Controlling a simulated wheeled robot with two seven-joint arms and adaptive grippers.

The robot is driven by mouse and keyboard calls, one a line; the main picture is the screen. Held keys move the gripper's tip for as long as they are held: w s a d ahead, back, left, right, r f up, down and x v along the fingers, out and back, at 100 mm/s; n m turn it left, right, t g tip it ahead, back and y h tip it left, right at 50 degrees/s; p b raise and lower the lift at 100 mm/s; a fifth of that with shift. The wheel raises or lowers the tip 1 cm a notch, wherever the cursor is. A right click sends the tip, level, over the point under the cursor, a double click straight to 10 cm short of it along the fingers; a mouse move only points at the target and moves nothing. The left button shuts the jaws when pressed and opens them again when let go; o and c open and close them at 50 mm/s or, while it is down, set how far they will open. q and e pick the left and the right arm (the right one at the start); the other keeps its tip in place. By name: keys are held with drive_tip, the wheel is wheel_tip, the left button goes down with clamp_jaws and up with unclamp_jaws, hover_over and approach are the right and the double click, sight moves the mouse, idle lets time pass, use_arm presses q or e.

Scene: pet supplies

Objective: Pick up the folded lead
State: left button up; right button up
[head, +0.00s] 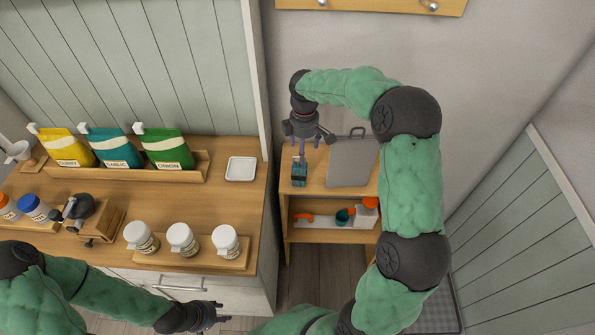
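The folded lead (299,173) is a small teal and dark bundle on the top of a low wooden shelf unit, at its left side. My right gripper (303,148) points down just behind and above the lead. Its fingers are small here, and I cannot tell whether they are parted or touch the lead. My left gripper (224,312) is at the bottom of the view, in front of the counter, with its fingertips apart and nothing between them.
A grey board (352,162) stands right of the lead. The lower shelf (335,232) holds orange, teal and white items. The wooden counter (215,208) on the left carries a white dish (240,168), white jars (182,240) and coloured bags (167,148).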

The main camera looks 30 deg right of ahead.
sight(299, 166)
wheel_tip(299, 166, down, 4)
drive_tip(key=shift+b, duration=0.3)
drive_tip(key=f, duration=0.2)
drive_tip(key=a+f+b, duration=0.1)
drive_tip(key=f, duration=0.2)
drive_tip(key=shift+w+a, duration=0.15)
drive_tip(key=shift+w, duration=0.05)
drive_tip(key=shift+f, duration=0.3)
drive_tip(key=c, duration=1.4)
